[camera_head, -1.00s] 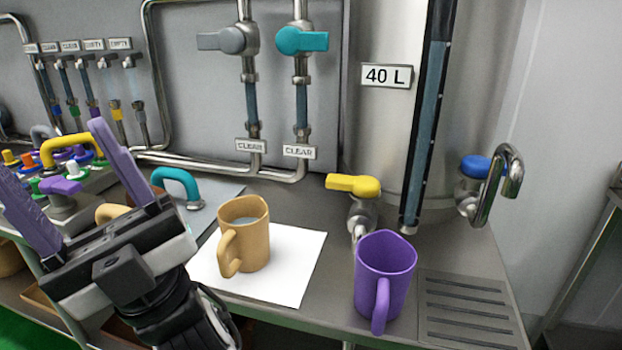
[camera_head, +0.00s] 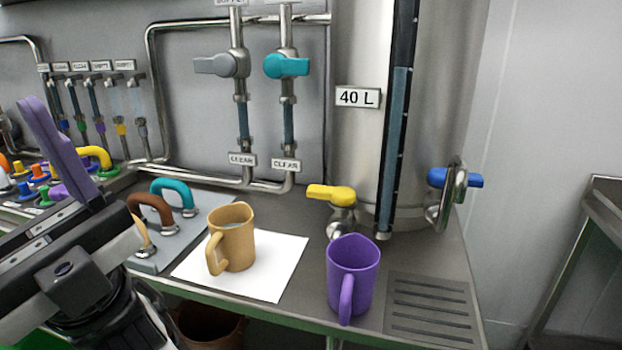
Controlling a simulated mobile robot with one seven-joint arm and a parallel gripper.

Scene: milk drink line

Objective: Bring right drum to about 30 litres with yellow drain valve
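The right drum (camera_head: 353,60) is a tall steel cylinder with a 40 L label (camera_head: 358,97). My gripper (camera_head: 55,150) is at the far left, away from the valve. One purple finger shows; the other is out of view. Nothing shows in its grip.
A tan mug (camera_head: 232,240) with liquid stands on a white sheet (camera_head: 283,265). A blue valve (camera_head: 440,178) is on the drum's right. A drain grate (camera_head: 430,310) lies front right. Grey (camera_head: 222,65) and teal (camera_head: 287,66) pipe valves and loop handles (camera_head: 175,190) are left.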

